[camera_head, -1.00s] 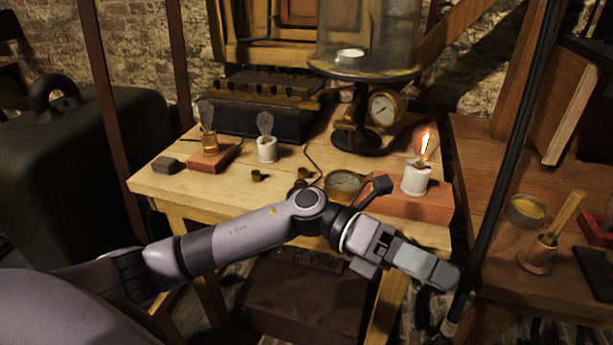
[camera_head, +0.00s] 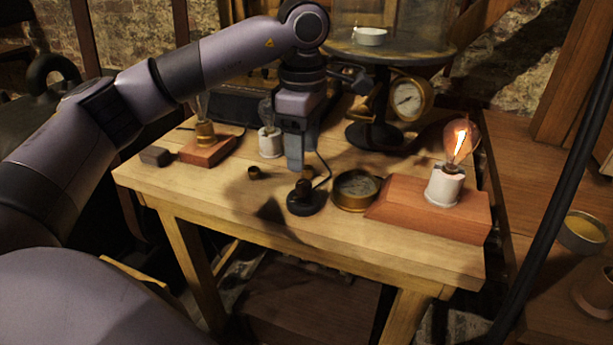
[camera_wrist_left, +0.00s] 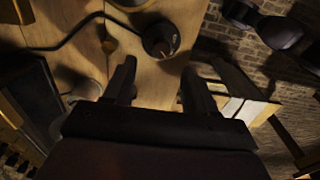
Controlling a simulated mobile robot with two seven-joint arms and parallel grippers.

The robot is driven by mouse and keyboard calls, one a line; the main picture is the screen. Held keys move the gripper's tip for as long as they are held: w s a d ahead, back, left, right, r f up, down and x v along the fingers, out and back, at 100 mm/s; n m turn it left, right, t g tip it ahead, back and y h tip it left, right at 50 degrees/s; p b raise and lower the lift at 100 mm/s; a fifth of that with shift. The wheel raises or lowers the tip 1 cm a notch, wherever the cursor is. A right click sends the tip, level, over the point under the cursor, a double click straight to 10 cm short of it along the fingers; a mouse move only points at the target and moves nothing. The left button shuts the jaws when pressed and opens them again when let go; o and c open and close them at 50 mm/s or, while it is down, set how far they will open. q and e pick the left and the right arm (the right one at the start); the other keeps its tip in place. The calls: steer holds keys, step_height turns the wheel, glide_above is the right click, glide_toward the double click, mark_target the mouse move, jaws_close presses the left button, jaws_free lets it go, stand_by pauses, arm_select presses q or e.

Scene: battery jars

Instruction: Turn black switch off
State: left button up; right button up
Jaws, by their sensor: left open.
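The black switch (camera_head: 305,198) is a small round base with a knob on top, standing near the front middle of the wooden table (camera_head: 330,235). A dark cord runs back from it. It also shows in the left wrist view (camera_wrist_left: 160,40), beyond the fingertips. My left gripper (camera_head: 297,165) points down above the table, just behind and above the switch, apart from it. Its two fingers (camera_wrist_left: 158,75) are spread with nothing between them. A lit bulb (camera_head: 460,142) glows in a white socket on a red-brown block (camera_head: 415,205). My right gripper is not in view.
A brass gauge (camera_head: 356,190) lies right of the switch. A tiny brass cup (camera_head: 254,173) sits to its left. Behind stand an unlit bulb in a white socket (camera_head: 270,145) and a glass vessel stand with a dial (camera_head: 408,98). The table's front left is clear.

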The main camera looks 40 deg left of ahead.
mark_target(303, 182)
arm_select(q)
step_height(303, 182, down, 7)
steer(key=shift+s+r+b, duration=0.1)
steer(key=shift+r+b, duration=0.1)
steer(key=shift+b, duration=0.1)
jaws_close()
